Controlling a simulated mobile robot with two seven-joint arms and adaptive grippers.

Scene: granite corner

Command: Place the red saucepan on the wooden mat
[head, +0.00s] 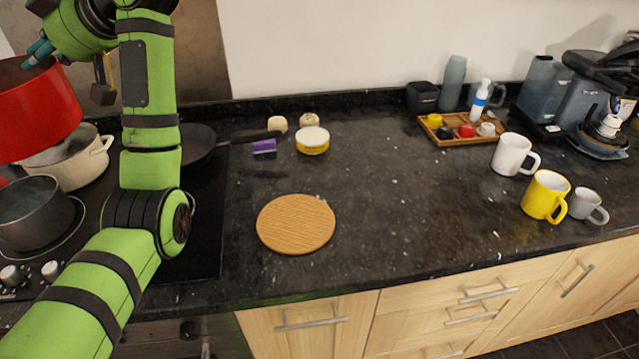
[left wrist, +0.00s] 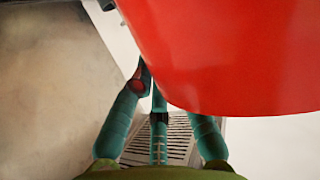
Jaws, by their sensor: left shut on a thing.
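The red saucepan (head: 38,105) is at the left edge of the head view, raised above the stove and the other pots. Its left part is cut off by the picture edge. My left gripper (head: 40,50) is shut on it at the rim. In the left wrist view the saucepan's red wall (left wrist: 235,55) fills the upper right, against the teal fingers (left wrist: 158,95). The round wooden mat (head: 296,224) lies flat and bare on the dark counter, right of the stove. My right gripper is not in view.
A cream pot (head: 72,168), a grey pot (head: 32,212) and a dark frying pan (head: 198,145) stand on the stove. A yellow-and-white tin (head: 312,141) and a purple item (head: 264,146) lie behind the mat. Mugs (head: 545,195) stand far right. Counter right of the mat is clear.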

